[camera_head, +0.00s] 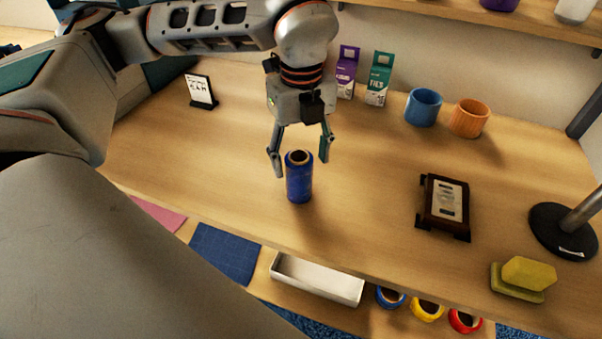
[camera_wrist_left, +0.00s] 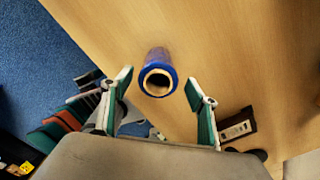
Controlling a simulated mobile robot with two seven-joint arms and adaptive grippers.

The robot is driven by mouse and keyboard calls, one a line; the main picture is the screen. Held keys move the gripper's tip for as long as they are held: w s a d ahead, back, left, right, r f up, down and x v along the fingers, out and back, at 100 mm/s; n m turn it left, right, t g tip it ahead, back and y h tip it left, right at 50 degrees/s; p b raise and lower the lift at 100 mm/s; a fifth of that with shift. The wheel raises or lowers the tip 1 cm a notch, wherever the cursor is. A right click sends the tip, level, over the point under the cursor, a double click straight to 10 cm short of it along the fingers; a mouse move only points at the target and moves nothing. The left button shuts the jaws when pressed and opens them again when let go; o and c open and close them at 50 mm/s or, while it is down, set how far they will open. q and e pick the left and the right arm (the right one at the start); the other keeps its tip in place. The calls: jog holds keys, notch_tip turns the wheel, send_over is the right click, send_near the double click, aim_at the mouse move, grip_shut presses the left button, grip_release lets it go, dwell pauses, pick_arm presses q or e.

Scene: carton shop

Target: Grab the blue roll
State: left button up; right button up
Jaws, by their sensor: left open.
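The blue roll (camera_head: 299,181) stands upright on the wooden table in the head view, with a round hole in its top. It also shows from above in the left wrist view (camera_wrist_left: 157,77). My left gripper (camera_head: 300,156) is open above the table, with its fingers at the left and right of the roll's top. In the left wrist view the roll lies between and a little beyond the open fingertips (camera_wrist_left: 157,80). I see no contact between fingers and roll. My right gripper is not in view.
On the table (camera_head: 370,185) stand a small sign (camera_head: 201,91), purple (camera_head: 347,72) and green (camera_head: 378,79) cartons, blue (camera_head: 423,107) and orange (camera_head: 469,118) cups, a dark framed object (camera_head: 443,206), a round stand base (camera_head: 563,231) and yellow sponges (camera_head: 526,275). Room around the roll is clear.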

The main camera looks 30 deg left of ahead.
pick_arm(q)
jog(key=f, duration=0.5)
jog(key=shift+a+f, duration=0.2)
jog(key=shift+f, duration=0.05)
jog(key=c, duration=1.4)
